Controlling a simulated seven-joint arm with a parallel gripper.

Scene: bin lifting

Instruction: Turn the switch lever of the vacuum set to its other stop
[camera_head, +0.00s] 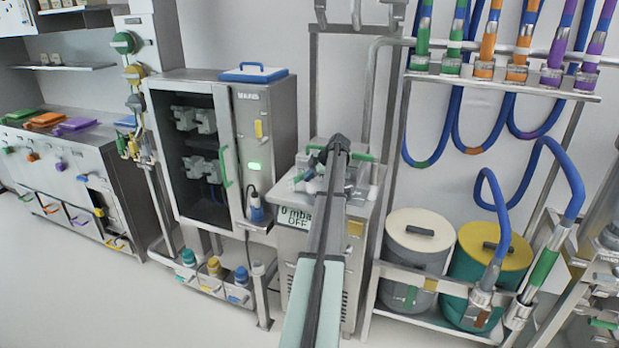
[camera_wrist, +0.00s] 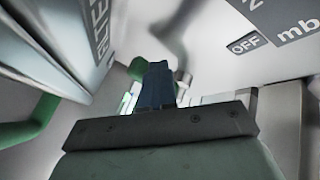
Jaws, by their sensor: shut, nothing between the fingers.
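The vacuum set is a steel cabinet (camera_head: 295,243) in the middle of the head view. I cannot make out the switch lever for certain. The display (camera_wrist: 262,38) is close by at upper right, with "OFF" and "mb" readable. I see no contact with a lever.
A steel oven (camera_head: 268,118) with a glass door and green handle (camera_head: 223,167) stands left of the cabinet. Two lidded drums (camera_head: 410,255) and blue hoses (camera_head: 560,165) stand right. Bottles (camera_head: 241,276) stand below the oven.

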